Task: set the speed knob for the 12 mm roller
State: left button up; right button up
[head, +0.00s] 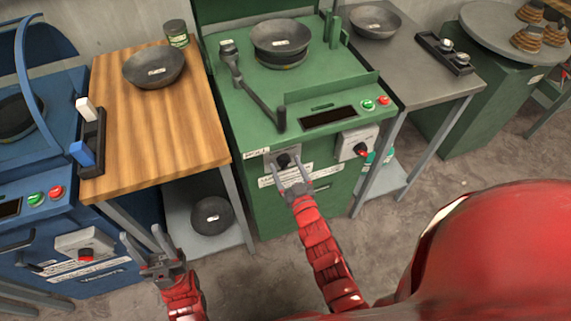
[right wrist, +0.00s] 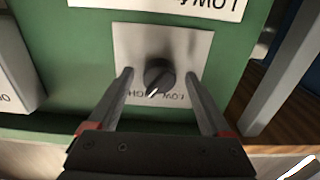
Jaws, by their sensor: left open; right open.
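The speed knob (head: 283,160) is a small dark round knob on a light plate on the green machine's front. In the right wrist view the knob (right wrist: 159,76) has a white pointer line, and the words LOW and HIGH show upside down on the plate (right wrist: 130,45). My right gripper (head: 290,174) is open, its two fingers on either side of the knob with gaps; it also shows in the right wrist view (right wrist: 158,82). My left gripper (head: 146,245) is open and empty, low in front of the wooden table. The roller size is not readable.
The green machine (head: 240,115) carries a bowl (head: 280,40), a lever arm and red and green buttons. A red switch (head: 360,149) sits right of the knob. A wooden table (head: 170,130) and blue machine (head: 40,200) stand left, a grey table (head: 430,75) right.

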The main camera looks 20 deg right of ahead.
jog(key=shift+c, duration=0.3)
grip_shut()
jog(key=shift+d+r+n+b, duration=0.1)
jog(key=shift+n+b, duration=5.35)
jog(key=shift+n, duration=1.45)
